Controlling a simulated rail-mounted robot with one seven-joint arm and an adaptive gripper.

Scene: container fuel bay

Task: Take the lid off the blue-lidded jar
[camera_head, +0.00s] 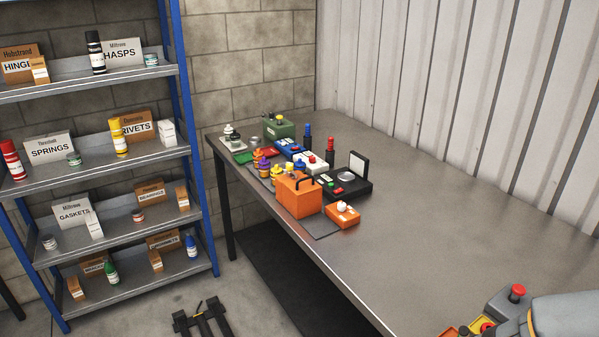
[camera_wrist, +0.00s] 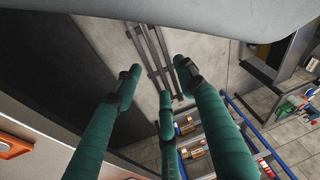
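In the head view, a small jar with a blue lid (camera_head: 299,165) appears to stand in the cluster on the table, just behind an orange box with a black handle (camera_head: 298,195). The box hides its lower part. Jars with yellow lids (camera_head: 277,171) and purple lids (camera_head: 263,163) are to its left. My gripper (camera_wrist: 163,88) shows in the wrist view as three green fingers, spread apart with nothing between them. It hangs above the floor, away from the jar, which is not visible in the wrist view.
Behind the jar stand dark bottles with blue (camera_head: 307,135) and red (camera_head: 330,152) caps. A black open case (camera_head: 352,180) and a small orange box (camera_head: 342,215) are to the right. The table's right side (camera_head: 460,215) is mostly clear. A stocked blue-post shelf (camera_head: 195,140) stands left.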

